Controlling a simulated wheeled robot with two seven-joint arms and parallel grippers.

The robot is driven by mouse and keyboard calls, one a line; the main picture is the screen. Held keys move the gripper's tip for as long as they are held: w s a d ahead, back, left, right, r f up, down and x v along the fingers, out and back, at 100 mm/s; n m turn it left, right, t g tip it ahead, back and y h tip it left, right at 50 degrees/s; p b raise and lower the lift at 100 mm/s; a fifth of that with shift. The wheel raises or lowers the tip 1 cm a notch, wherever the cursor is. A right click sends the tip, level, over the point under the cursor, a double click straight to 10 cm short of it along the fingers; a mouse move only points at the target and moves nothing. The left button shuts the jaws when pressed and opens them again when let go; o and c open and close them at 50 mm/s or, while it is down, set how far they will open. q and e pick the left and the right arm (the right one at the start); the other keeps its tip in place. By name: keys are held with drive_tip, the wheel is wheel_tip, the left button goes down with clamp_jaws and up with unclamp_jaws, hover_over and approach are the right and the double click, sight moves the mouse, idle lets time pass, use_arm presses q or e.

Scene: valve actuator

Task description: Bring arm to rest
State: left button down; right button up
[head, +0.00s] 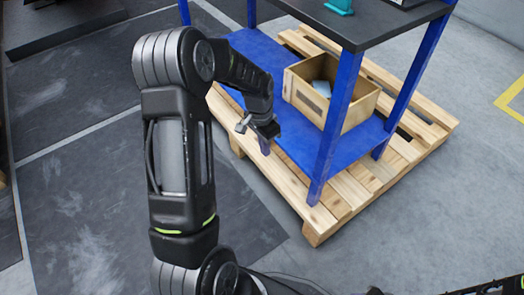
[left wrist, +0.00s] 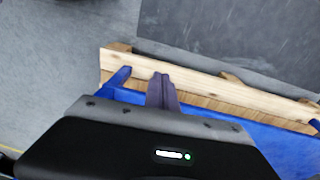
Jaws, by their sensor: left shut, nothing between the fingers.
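My left arm comes in from the left of the head view and bends over at its top. Its gripper (head: 264,146) points down over the edge of the blue lower shelf. In the left wrist view the fingers (left wrist: 162,92) are together with nothing between them. The blue shelf and the pallet plank show behind them. My right gripper is not clearly in view; only dark parts of my body show at the lower right of the head view.
A blue-legged table with a dark top (head: 372,22) stands on a wooden pallet (head: 330,215). Its blue lower shelf (head: 295,150) holds a wooden box (head: 352,115) with a light blue item inside. A teal object (head: 340,6) is on the top.

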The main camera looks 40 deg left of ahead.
use_arm(q)
drive_tip(key=shift+d+f, duration=0.15)
drive_tip(key=shift+d, duration=0.1)
use_arm(e)
drive_tip(key=shift+s, duration=0.1)
idle(0.3)
